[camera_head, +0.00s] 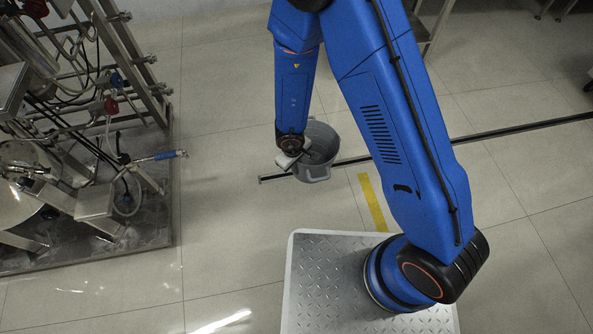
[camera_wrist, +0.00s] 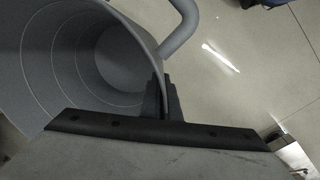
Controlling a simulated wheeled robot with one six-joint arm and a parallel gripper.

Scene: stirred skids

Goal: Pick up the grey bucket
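The grey bucket (camera_head: 322,138) is in the middle of the head view, below the end of my blue arm, with its open top facing up. My gripper (camera_head: 304,156) is at the bucket's near left rim. In the wrist view the bucket (camera_wrist: 50,60) fills the upper left, and its ringed inside and a curved handle (camera_wrist: 185,22) show. There my gripper's dark fingers (camera_wrist: 163,98) are close together with the rim wall between them. Whether the bucket's base touches the floor is hard to tell.
A metal skid with pipes, hoses and valves (camera_head: 75,110) stands on the left. A dark floor channel (camera_head: 500,133) and a yellow strip (camera_head: 373,202) lie right of the bucket. The tiled floor around is mostly clear.

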